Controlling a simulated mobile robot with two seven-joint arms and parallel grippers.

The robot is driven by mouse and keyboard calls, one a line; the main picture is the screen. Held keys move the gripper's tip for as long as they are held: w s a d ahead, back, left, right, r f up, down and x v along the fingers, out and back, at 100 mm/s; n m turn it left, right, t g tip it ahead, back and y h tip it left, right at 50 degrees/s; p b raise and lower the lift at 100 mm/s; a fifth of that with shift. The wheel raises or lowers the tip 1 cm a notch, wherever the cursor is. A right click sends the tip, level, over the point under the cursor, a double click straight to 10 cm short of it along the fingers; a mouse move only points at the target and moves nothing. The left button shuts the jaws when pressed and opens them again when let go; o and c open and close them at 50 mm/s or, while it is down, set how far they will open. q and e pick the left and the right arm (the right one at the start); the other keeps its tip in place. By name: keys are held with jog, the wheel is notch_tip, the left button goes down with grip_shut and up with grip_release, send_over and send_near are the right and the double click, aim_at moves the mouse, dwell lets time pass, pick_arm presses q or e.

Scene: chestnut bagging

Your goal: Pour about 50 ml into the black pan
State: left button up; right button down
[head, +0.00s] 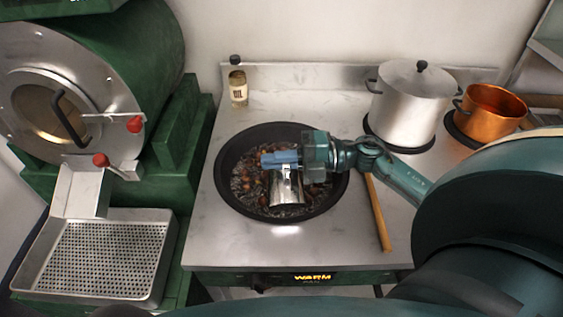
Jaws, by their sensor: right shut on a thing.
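The black pan (222,180) sits on the steel stove top, holding dark brown chestnuts (247,185) and some glossy dark matter. My right gripper (283,160) reaches over the pan from the right. It is shut on a shiny metal cup (288,189), which is over the middle of the pan and looks tilted. The gripper hides the cup's upper part. I cannot tell whether liquid is in the cup or coming out of it. A glass bottle labelled oil (238,86), with a dark cap, stands behind the pan. My left gripper is out of view.
A lidded steel pot (408,105) and a copper pot (488,112) stand at the back right. A wooden handle (378,215) lies right of the pan. A green roaster drum (130,50) and a perforated steel tray (100,258) are at left. The stove's front left is clear.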

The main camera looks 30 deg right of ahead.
aim_at(278, 195)
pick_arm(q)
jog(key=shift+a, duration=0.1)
pick_arm(e)
jog(key=shift+w+d+m, duration=0.15)
jog(key=shift+w+m, duration=0.15)
jog(key=shift+m, duration=0.1)
dwell(0.9)
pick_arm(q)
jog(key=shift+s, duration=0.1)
pick_arm(e)
jog(key=shift+w+d+r+m, duration=0.1)
jog(key=shift+w+d+m, duration=0.2)
jog(key=shift+w, duration=0.2)
dwell(0.7)
